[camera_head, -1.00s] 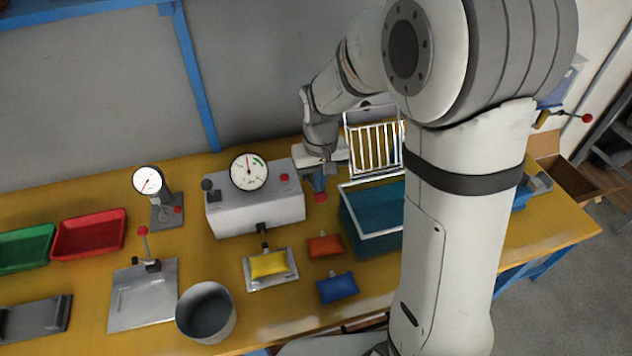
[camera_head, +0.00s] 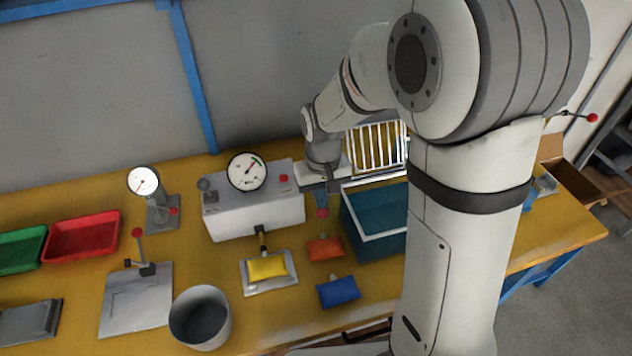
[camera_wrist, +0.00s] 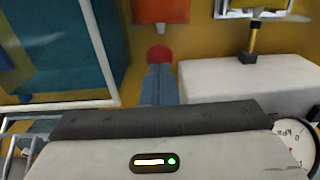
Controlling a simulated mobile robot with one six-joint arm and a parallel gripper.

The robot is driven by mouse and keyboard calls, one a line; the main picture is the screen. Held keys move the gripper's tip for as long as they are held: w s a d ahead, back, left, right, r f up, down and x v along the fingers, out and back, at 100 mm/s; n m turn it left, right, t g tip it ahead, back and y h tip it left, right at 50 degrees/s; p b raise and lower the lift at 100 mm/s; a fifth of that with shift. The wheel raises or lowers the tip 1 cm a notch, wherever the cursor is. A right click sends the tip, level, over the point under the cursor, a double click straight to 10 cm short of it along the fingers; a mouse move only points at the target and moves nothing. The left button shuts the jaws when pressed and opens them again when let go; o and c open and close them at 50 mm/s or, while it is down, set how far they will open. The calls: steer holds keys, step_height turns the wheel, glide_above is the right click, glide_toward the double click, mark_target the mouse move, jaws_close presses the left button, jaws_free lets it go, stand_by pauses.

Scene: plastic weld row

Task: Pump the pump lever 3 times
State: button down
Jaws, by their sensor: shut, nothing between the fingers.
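A white box (camera_head: 255,212) with a round dial gauge (camera_head: 247,171) stands on the yellow bench. The pump lever's red ball knob (camera_head: 322,212) is at the box's right end, beside the teal bin. My gripper (camera_head: 321,198) is at this knob, pointing down. In the wrist view, my shut fingers (camera_wrist: 158,72) end against or just over the red knob (camera_wrist: 160,54), with nothing between them. Whether they touch it I cannot tell. The lever's arm is hidden behind my fingers. The gauge needle points up and right, toward the green arc.
A teal bin (camera_head: 348,218) with a white rim and a white rack (camera_head: 376,147) stand close right of my gripper. An orange bag (camera_head: 324,248), a blue bag (camera_head: 338,291) and a yellow bag (camera_head: 267,267) lie in front. Another red-knobbed lever (camera_head: 138,233) stands at left.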

steer(key=shift+f, duration=0.15)
stand_by(0.3)
step_height(320, 180, up, 10)
steer(key=w+p, duration=0.2)
steer(key=p, duration=0.5)
steer(key=shift+w+a, duration=0.25)
steer(key=shift+w, duration=0.1)
steer(key=s+d+r+m+t, duration=0.1)
steer(key=s+d+r, duration=0.4)
steer(key=s, duration=0.4)
steer(key=s+d+r+m+t, duration=0.1)
steer(key=s+d+r+t, duration=0.1)
steer(key=s+d+r, duration=0.3)
steer(key=s, duration=0.4)
steer(key=shift+s+r, duration=0.15)
